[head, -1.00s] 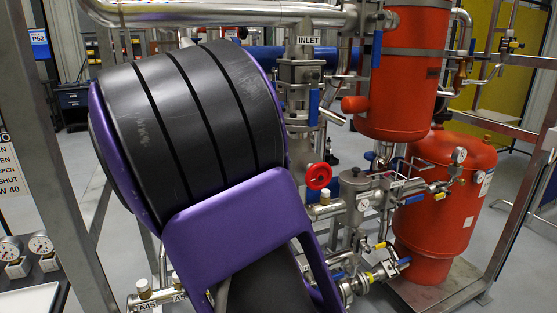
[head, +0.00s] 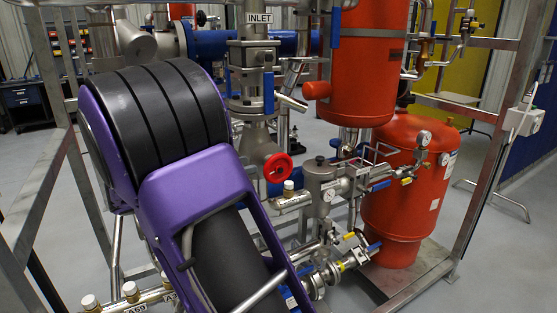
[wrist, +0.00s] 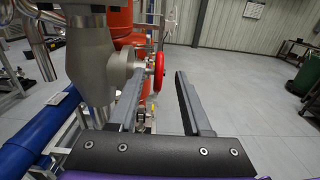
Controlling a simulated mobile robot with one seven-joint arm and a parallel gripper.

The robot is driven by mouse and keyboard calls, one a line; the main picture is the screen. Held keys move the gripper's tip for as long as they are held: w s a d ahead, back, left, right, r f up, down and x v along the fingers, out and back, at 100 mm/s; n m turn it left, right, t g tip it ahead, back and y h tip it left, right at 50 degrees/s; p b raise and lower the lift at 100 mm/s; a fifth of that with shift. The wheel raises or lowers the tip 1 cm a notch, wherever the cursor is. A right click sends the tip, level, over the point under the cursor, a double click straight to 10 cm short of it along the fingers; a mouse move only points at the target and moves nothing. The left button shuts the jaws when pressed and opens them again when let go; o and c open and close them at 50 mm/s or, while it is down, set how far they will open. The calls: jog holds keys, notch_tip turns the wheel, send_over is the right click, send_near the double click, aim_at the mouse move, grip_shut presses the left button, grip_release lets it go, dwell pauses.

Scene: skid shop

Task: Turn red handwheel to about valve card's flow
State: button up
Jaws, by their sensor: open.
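The red handwheel (head: 277,167) sits on the front of a steel valve below the INLET label (head: 259,18) in the head view. In the wrist view the handwheel (wrist: 159,72) shows nearly edge-on, on a stem from the grey valve body (wrist: 90,65). My gripper (wrist: 158,85) is open and empty. Its left finger overlaps the valve stem area in the picture, and the handwheel appears beyond the fingertips, between them and nearer the left one. I cannot tell whether anything touches. The gripper is hidden in the head view behind my purple arm. No legible valve card is in view.
Red tanks (head: 397,190) stand right of the valve, with pipes and gauges around them. A steel frame post (head: 482,190) rises at the right. A blue pipe (wrist: 40,135) runs at lower left of the wrist view. Open floor (wrist: 240,75) lies to the right there.

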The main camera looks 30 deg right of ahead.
aim_at(269, 159)
jog(key=d, duration=0.6)
jog(key=d+b, duration=0.1)
jog(key=d, duration=0.2)
jog(key=shift+s+d, duration=0.25)
jog(key=shift+d, duration=0.15)
jog(key=shift+c, duration=0.3)
grip_shut()
